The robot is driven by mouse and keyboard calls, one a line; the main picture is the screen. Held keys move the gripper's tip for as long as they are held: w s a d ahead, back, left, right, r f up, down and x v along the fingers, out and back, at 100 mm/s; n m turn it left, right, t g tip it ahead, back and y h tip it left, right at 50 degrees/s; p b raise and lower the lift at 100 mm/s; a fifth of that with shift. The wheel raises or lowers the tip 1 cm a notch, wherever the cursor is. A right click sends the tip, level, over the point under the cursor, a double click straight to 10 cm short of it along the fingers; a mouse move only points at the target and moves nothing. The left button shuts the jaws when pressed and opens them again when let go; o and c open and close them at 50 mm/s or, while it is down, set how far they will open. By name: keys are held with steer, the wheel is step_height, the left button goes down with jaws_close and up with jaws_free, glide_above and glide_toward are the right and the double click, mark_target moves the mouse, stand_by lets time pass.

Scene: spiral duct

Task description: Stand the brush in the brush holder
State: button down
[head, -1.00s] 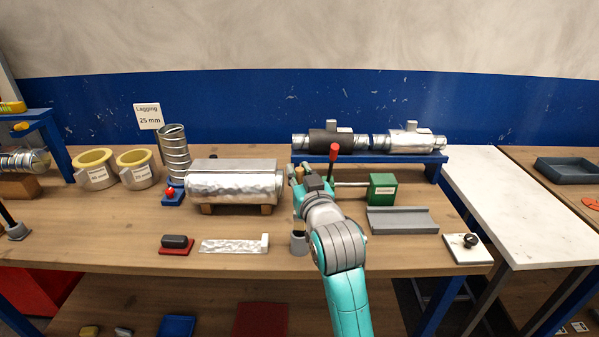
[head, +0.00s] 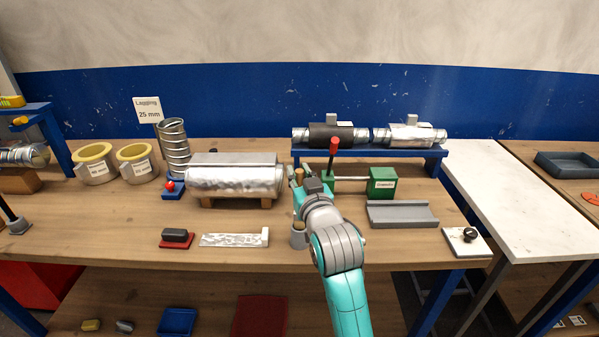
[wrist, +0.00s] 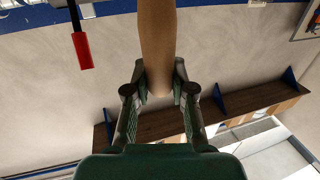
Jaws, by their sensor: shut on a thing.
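My gripper (head: 299,186) is shut on the brush, whose round wooden handle (wrist: 157,45) stands up between the fingers in the wrist view. The top of the handle (head: 299,175) also shows in the head view. The brush holder (head: 298,239) is a small grey cup near the front edge of the bench, just below the gripper in the picture. Something tan shows at the cup's mouth; I cannot tell whether it is the brush's lower end. My wrist hides part of the brush.
A red-knobbed lever (head: 333,150) rises close behind my gripper, beside a green block (head: 382,182). A foil-wrapped duct (head: 235,180) lies to the left and a grey channel tray (head: 402,214) to the right. A foil strip (head: 232,240) lies left of the holder.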

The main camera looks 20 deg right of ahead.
steer(key=shift+f, duration=2.35)
steer(key=c, duration=0.9)
jaws_free()
steer(key=s, duration=1.2)
steer(key=shift+a, duration=0.25)
